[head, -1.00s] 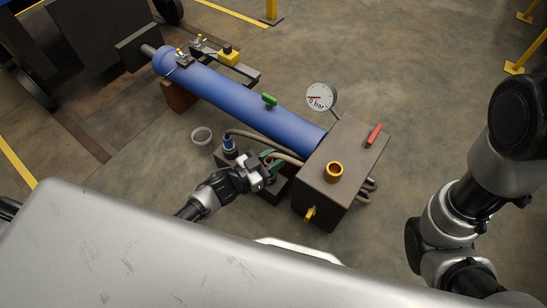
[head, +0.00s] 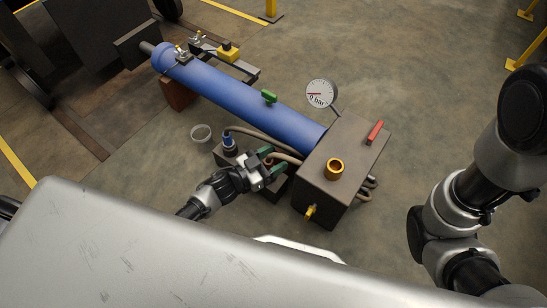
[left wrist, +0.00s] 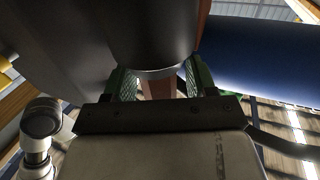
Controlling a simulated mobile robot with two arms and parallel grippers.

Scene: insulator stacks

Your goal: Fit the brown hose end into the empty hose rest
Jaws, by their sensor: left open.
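My left gripper (head: 273,164) is open beside the grey-brown box, its green fingers spread apart. The brown hose end (head: 268,162) shows between or just beside the fingers; I cannot tell if they touch it. In the left wrist view the green fingers (left wrist: 158,82) stand either side of a gap, with a large dark rounded thing close above it. A hose with a blue end (head: 229,143) stands upright on the low dark block (head: 222,158) left of my gripper. The empty hose rest is not clearly seen, partly hidden by my gripper. My right gripper is out of view.
The box (head: 344,150) carries a brass ring (head: 335,169), a red lever (head: 375,132) and a gauge (head: 321,94). A long blue cylinder (head: 240,101) lies behind.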

